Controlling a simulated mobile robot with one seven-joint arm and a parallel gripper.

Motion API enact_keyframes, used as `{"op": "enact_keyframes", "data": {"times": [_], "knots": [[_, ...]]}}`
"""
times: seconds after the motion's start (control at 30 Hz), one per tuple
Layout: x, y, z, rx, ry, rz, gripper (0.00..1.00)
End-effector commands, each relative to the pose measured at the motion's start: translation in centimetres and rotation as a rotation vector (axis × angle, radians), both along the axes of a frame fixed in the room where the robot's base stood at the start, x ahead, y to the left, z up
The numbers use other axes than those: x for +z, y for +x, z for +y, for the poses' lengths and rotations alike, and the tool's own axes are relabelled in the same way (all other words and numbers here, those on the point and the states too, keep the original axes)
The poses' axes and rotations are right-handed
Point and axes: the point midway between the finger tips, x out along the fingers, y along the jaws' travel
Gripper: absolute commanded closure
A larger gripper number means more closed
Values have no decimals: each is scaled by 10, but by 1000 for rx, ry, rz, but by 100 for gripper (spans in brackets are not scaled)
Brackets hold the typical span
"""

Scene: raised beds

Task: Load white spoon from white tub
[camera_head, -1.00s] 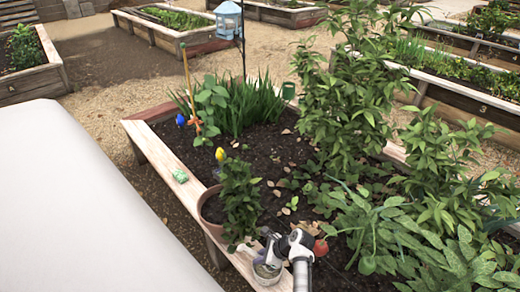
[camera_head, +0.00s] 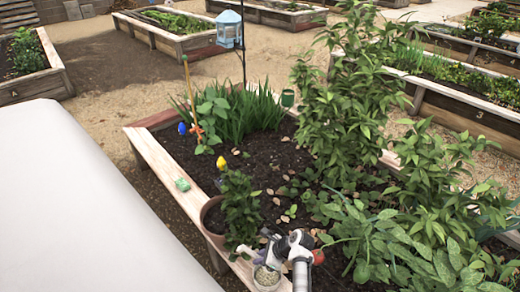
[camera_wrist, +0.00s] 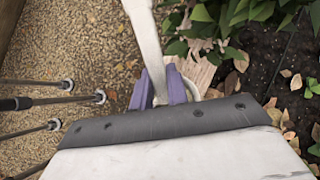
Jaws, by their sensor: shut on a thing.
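The white spoon (camera_wrist: 147,40) runs up from between the purple fingers of my gripper (camera_wrist: 165,88) to the top edge in the wrist view. My gripper is shut on its handle. In the head view my gripper (camera_head: 263,251) is over the bed's front plank, just above the white tub (camera_head: 267,286). The spoon (camera_head: 244,251) shows there as a small pale shape left of the gripper. The tub holds pale, grainy stuff. In the wrist view only part of the tub's rim (camera_wrist: 192,90) shows behind the fingers. I cannot tell whether the spoon carries anything.
A potted plant (camera_head: 240,205) stands close behind the tub. A green object (camera_head: 182,184) lies on the wooden plank (camera_head: 165,168). Leafy plants (camera_head: 380,235) crowd the right, near a red fruit (camera_head: 318,257). Gravel lies left of the bed.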

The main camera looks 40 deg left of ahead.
Motion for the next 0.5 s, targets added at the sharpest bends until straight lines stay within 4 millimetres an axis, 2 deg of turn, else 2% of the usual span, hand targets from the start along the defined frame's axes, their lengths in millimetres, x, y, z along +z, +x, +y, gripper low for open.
{"op": "enact_keyframes", "data": {"times": [0.03, 0.5], "knots": [[8, 0, 0, 0, 0, 0, 100], [39, 0, 0, 0, 1, -1, 100]]}}
